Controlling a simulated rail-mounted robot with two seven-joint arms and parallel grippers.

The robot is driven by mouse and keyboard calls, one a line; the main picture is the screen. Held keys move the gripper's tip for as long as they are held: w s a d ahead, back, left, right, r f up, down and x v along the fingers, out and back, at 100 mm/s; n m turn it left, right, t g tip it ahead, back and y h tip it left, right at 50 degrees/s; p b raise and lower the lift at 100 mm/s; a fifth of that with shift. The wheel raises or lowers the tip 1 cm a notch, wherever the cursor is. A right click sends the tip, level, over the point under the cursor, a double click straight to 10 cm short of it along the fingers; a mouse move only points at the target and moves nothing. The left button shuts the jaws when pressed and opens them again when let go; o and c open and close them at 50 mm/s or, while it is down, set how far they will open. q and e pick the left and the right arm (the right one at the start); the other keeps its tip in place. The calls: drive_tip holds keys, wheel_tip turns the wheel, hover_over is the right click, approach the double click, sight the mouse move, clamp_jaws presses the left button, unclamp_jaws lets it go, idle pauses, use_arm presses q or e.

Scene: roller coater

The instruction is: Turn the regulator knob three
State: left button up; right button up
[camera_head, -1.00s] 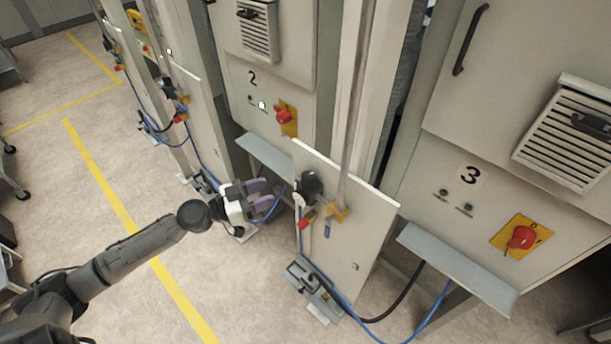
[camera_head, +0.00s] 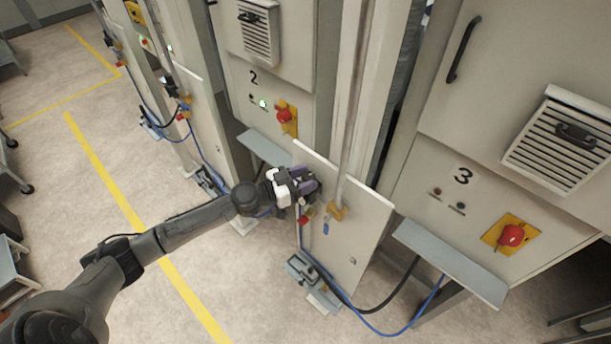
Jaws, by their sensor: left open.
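In the head view, my left gripper (camera_head: 309,182), with purple fingers, is open at the left edge of the upright pale panel (camera_head: 345,215) between cabinets 2 and 3. It is at the dark round regulator knob on that panel, which the fingers now mostly hide. I cannot tell whether the fingers touch the knob. Just below it are a small red fitting (camera_head: 304,219) and a yellow valve piece (camera_head: 337,211) on the vertical pipe. My right gripper is not in view.
Cabinet 3 carries a red switch (camera_head: 512,235) on a yellow plate, and a grey shelf (camera_head: 450,262) juts out below it. A foot pedal (camera_head: 304,267) and a blue hose (camera_head: 375,330) lie on the floor.

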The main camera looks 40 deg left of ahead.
use_arm(q)
drive_tip(key=shift+w, duration=0.1)
drive_tip(key=shift+c, duration=0.4)
drive_tip(key=c, duration=0.6)
drive_tip(key=shift+o, duration=0.2)
drive_tip(key=shift+r+p, duration=0.1)
drive_tip(key=shift+p, duration=0.2)
drive_tip(key=n+y+p, duration=0.1)
drive_tip(key=y+p, duration=0.1)
drive_tip(key=p, duration=0.2)
drive_tip(key=n+t+y+p, duration=0.1)
drive_tip(key=n+y+p, duration=0.1)
drive_tip(key=y+p, duration=0.1)
drive_tip(key=n+y+p, duration=0.2)
drive_tip(key=y+p, duration=0.1)
drive_tip(key=p, duration=0.1)
drive_tip(key=shift+d+r+t+p, duration=0.25)
drive_tip(key=shift+d+t+p, duration=0.05)
drive_tip(key=shift+d, duration=0.1)
drive_tip(key=n+y, duration=0.2)
drive_tip(key=shift+f+y+p, duration=0.25)
drive_tip(key=shift+y+p, duration=0.05)
drive_tip(key=shift+f+n+g+y, duration=0.1)
drive_tip(key=shift+n+g+y, duration=0.5)
drive_tip(key=shift+n+y, duration=0.7)
drive_tip(key=shift+y, duration=0.6)
